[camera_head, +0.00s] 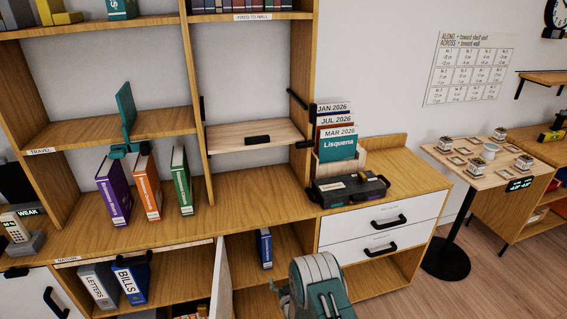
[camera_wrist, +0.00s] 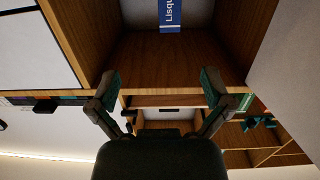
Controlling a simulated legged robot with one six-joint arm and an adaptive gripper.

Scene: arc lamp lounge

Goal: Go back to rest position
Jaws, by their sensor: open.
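My gripper (camera_wrist: 160,88) shows in the wrist view with its two fingers spread wide and nothing between them. It faces an open wooden cubby (camera_wrist: 165,60) in the lower part of the shelf unit. A blue book (camera_wrist: 171,14) with white lettering stands inside the cubby, apart from the fingers. The same blue book (camera_head: 264,248) shows in the head view in the lower compartment. A grey and teal part of my arm shows at the bottom of the head view; the fingertips cannot be made out there.
An open white door (camera_head: 222,278) stands left of the cubby. Purple (camera_head: 115,190), orange (camera_head: 147,185) and green (camera_head: 182,180) books stand on the counter. A dark case (camera_head: 348,190) sits on the white drawers (camera_head: 385,230) to the right. A small table (camera_head: 485,165) stands farther right, with floor between.

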